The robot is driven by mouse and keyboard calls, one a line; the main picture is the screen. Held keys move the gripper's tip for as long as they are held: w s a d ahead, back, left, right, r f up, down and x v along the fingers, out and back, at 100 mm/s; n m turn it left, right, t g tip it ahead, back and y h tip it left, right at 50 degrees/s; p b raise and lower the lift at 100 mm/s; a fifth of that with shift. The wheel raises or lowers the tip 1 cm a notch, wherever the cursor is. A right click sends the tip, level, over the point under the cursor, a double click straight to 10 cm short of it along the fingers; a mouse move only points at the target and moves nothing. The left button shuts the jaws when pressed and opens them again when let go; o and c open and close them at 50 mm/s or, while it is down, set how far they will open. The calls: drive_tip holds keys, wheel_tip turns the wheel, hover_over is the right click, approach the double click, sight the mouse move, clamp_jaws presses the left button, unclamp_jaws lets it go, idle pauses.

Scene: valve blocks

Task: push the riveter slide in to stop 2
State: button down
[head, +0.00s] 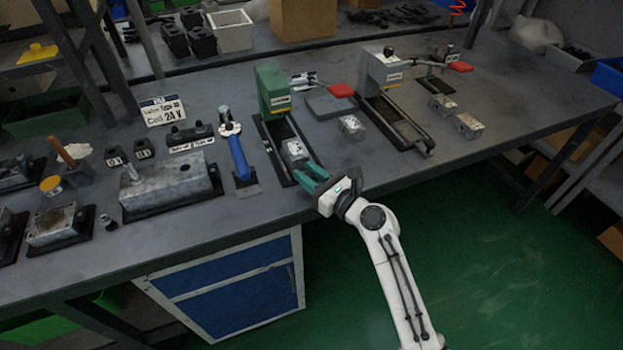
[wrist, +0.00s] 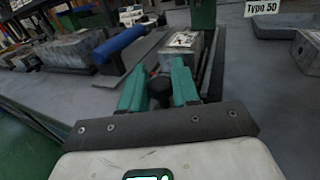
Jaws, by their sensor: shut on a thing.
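The green press (head: 272,88) stands on the bench, with a dark slide track (head: 270,136) running from it to the bench's front edge. I take this press as the riveter. A metal valve block (head: 295,149) sits on the slide near its front end; it also shows in the wrist view (wrist: 182,43). My gripper (head: 305,174), with green fingers, is at the front end of the slide. In the wrist view my gripper (wrist: 159,78) is shut on a dark round knob (wrist: 160,92) just in front of the block. The stop marks cannot be made out.
A blue-handled tool (head: 238,155) and a large metal block (head: 170,185) lie left of the slide. A loose valve block (head: 351,127) and a grey press (head: 381,70) with its own track stand to the right.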

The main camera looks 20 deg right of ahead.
sight(303, 160)
drive_tip(key=w, duration=0.6)
drive_tip(key=shift+w+b, duration=0.25)
drive_tip(key=shift+b, duration=0.15)
drive_tip(key=c, duration=1)
unclamp_jaws()
drive_tip(key=v, duration=1.1)
drive_tip(key=shift+p, duration=0.35)
drive_tip(key=shift+o, duration=0.3)
